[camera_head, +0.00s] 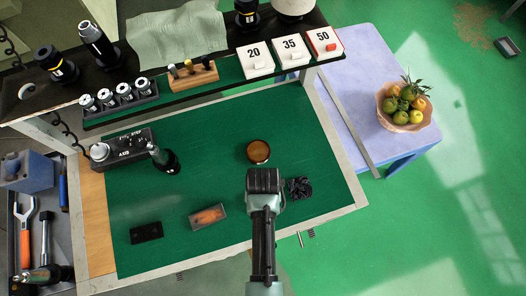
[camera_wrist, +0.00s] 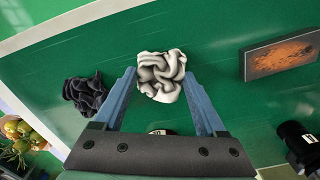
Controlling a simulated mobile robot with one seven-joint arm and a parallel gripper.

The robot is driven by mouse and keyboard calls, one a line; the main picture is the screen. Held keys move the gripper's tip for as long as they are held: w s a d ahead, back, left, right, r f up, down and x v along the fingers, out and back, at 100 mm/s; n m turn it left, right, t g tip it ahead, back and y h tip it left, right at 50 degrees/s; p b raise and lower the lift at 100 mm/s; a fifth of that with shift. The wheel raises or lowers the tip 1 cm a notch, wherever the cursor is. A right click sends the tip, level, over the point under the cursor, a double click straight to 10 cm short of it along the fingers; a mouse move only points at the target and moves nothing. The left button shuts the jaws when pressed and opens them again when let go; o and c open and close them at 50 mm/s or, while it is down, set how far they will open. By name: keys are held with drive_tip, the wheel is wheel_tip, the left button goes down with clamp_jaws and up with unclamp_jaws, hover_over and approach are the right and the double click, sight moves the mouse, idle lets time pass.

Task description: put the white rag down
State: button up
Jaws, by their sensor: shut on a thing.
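The white rag (camera_wrist: 161,76) is a crumpled bundle between the two blue-grey fingers of my gripper (camera_wrist: 159,82) in the wrist view. The fingers are shut on it from both sides. In the head view my gripper (camera_head: 264,182) is over the front middle of the green mat (camera_head: 220,125), and it hides the white rag there. I cannot tell whether the rag touches the mat. A dark crumpled rag (camera_head: 299,188) lies on the mat just right of my gripper; it also shows left of the fingers in the wrist view (camera_wrist: 87,95).
A round brown-topped container (camera_head: 258,152) stands just behind my gripper. An orange-topped box (camera_head: 208,216) and a black block (camera_head: 146,232) lie to the left. A black-and-silver device (camera_head: 122,149) stands further back. The mat between the box and the device is clear.

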drive_tip(key=shift+f, duration=0.2)
drive_tip(key=o, duration=1.1)
drive_tip(key=shift+o, duration=0.2)
